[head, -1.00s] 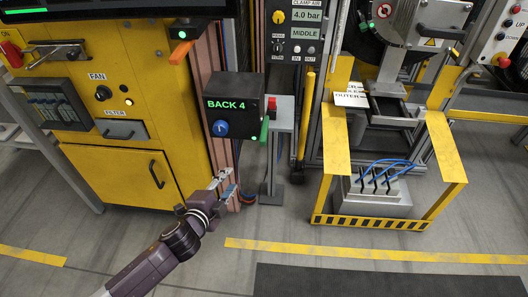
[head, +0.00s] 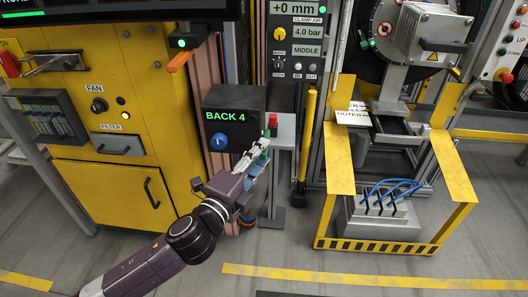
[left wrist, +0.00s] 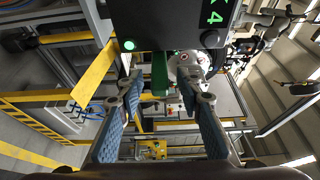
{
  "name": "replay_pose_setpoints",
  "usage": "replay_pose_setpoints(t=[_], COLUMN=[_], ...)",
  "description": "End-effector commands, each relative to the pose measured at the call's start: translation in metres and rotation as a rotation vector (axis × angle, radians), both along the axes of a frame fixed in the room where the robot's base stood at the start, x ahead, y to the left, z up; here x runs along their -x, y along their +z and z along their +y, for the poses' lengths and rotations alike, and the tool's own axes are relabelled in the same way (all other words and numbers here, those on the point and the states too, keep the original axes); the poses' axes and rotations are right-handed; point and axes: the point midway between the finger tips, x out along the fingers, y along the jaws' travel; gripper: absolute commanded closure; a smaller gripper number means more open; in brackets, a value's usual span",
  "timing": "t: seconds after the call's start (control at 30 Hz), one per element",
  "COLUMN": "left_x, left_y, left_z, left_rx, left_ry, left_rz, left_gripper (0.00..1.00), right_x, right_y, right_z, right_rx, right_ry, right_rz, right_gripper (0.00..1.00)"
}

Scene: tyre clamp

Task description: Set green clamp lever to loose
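The green lever (left wrist: 158,74) shows in the left wrist view beside a black box, near a lit green lamp (left wrist: 129,45). In the head view the lever is mostly hidden by my left gripper. The black box (head: 228,108) reads "BACK 4" and carries a blue knob (head: 218,142). My left gripper (head: 256,158) is at the box's lower right corner. In the left wrist view my gripper (left wrist: 162,90) is open, with blue pads on both sides. The lever shows between the fingers, ahead of them; I cannot tell whether they touch it. My right gripper is in neither view.
A red button (head: 273,120) sits on a grey post (head: 285,160) right of the box. A yellow cabinet (head: 95,185) stands left. A control panel (head: 297,45) reads "4.0 bar" and "MIDDLE". A yellow frame (head: 337,165) stands right. The floor in front is open.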

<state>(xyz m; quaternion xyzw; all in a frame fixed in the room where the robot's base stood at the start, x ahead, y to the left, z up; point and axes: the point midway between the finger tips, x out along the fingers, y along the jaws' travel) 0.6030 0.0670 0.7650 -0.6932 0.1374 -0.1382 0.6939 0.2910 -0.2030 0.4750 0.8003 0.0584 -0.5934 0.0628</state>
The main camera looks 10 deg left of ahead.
Motion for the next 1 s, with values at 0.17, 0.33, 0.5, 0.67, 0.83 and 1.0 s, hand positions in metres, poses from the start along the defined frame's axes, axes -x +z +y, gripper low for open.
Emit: replay_pose_setpoints(t=[0.17,0.33,0.5,0.67,0.83,1.0], left_x=[-0.014,-0.018,-0.018,-0.018,-0.018,-0.018], left_y=[0.000,0.000,0.000,0.000,-0.001,-0.001], left_z=[-0.006,-0.008,-0.008,-0.007,-0.007,-0.007], left_rx=[0.000,0.001,0.001,0.001,0.001,0.001], left_ry=[0.000,-0.001,-0.001,-0.001,0.000,0.000], left_rz=[0.000,0.000,0.001,0.001,0.001,0.001], left_gripper=[0.67,0.67,0.67,0.83,1.00,1.00], right_x=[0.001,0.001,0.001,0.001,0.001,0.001], right_y=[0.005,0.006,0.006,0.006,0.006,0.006], right_z=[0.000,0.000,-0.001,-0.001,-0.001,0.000], right_rx=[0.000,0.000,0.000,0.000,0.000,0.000], right_ry=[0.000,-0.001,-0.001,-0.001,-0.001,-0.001], right_rz=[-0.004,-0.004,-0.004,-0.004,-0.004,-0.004], right_gripper=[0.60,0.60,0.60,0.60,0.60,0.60])
